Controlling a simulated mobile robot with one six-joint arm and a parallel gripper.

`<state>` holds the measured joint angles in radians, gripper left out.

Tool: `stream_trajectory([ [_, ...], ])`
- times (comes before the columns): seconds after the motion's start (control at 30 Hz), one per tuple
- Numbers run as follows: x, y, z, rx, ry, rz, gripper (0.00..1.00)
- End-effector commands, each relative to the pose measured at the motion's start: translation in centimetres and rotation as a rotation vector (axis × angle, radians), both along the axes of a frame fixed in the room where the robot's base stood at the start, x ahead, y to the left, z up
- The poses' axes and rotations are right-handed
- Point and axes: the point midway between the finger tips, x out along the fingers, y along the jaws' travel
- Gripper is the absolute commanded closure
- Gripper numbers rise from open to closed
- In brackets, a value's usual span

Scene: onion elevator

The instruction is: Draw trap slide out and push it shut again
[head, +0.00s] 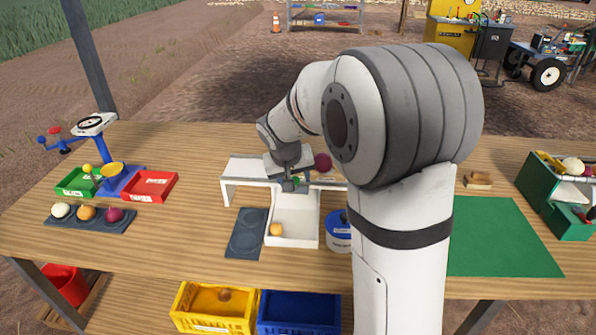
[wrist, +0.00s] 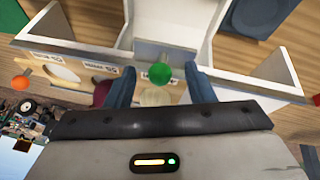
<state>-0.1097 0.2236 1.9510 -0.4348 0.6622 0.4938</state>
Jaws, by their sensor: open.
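The white sorting stand (head: 243,169) is at the middle of the table. In the wrist view its white frame (wrist: 90,57) spans the picture. A green knob (wrist: 159,73), apparently the trap slide's handle, sits at the edge of the stand; a small green spot shows at my gripper in the head view (head: 296,180). My gripper (wrist: 160,88) is open, with one blue-grey finger on each side of the knob and a visible gap on both sides. It also shows over the stand in the head view (head: 291,184). Most of the slide is hidden.
A yellow onion (head: 276,229) lies in the stand's white chute, and a purple onion (head: 322,162) is on top. An orange knob (wrist: 20,83) is at the wrist view's left. A dark two-ring pad (head: 246,233) and a blue-and-white tub (head: 338,238) flank the chute.

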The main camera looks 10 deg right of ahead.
Motion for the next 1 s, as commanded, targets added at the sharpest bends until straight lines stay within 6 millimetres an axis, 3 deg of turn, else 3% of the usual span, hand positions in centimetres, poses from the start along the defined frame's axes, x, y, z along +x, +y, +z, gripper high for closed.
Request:
stream_trajectory([
  [0.73, 0.0, 0.0, 5.6, 0.0, -0.002, 0.0, 0.51],
  [1.0, 0.0, 0.0, 6.0, 0.0, 0.0, 0.0, 0.51],
])
